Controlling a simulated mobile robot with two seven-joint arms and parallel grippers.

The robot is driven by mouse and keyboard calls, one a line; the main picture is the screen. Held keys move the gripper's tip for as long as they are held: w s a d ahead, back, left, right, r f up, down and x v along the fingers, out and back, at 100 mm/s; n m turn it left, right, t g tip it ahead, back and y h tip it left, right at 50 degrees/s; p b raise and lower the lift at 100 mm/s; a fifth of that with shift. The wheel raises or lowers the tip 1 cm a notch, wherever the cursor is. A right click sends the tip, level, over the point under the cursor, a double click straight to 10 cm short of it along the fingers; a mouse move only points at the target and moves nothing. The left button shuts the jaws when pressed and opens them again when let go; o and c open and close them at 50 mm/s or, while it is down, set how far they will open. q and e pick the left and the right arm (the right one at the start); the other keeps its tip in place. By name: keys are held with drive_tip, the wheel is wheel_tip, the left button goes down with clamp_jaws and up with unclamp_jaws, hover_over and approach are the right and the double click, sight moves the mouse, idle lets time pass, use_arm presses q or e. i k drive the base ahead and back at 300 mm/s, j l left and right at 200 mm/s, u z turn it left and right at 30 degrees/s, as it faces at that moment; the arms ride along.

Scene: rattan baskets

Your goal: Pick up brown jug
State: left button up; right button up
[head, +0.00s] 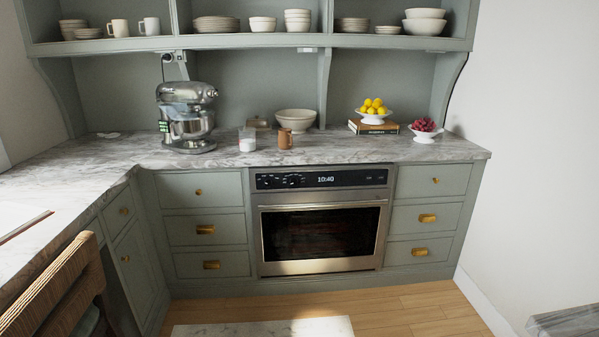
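The brown jug (285,139) stands upright on the marble counter (340,151), above the left part of the oven. It is small in the head view and looks reddish brown. A glass with white contents (247,141) stands to its left, and a pale bowl (296,119) sits behind it. Neither of my grippers shows in the head view.
A chrome stand mixer (187,112) stands on the counter left of the jug. Lemons in a white dish (372,113) and a bowl of red fruit (424,131) stand to the right. A wooden chair (60,287) is at the lower left. Shelves overhang the counter.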

sight(285, 140)
drive_tip(key=i+u, duration=0.1)
drive_tip(key=i, duration=0.55)
drive_tip(key=i+l, duration=0.15)
drive_tip(key=i, duration=0.5)
drive_tip(key=i+l+u, duration=0.1)
drive_tip(key=i+u, duration=0.3)
drive_tip(key=i+l+u, duration=0.3)
drive_tip(key=i+u, duration=0.15)
drive_tip(key=i, duration=0.1)
